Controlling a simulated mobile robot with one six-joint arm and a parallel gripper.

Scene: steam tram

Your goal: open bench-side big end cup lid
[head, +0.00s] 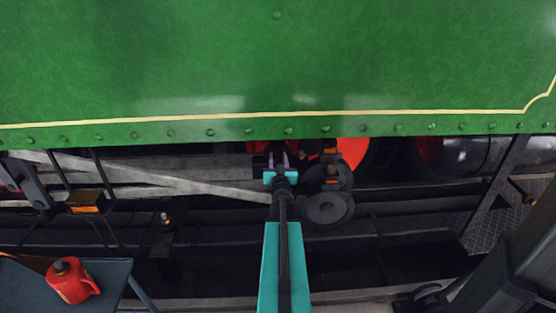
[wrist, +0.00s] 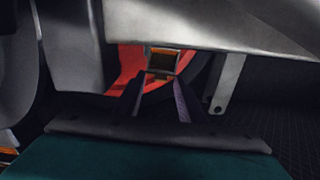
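In the wrist view a small square brass-edged cup (wrist: 162,62) with a dark top lies just beyond my fingertips; it looks like the big end cup. I cannot make out whether its lid is open or shut. My gripper (wrist: 160,88) has its two fingers apart, one to each side below the cup, with nothing between them. In the head view my gripper (head: 279,160) reaches under the green panel's lower edge, at the rods. The cup at its tips is not clear there, hidden by the gripper and the panel.
The green side panel (head: 270,70) hangs low over the rods. A bench (head: 110,282) with a red oil can (head: 72,281) stands at lower left. Grey metal surrounds the gripper closely.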

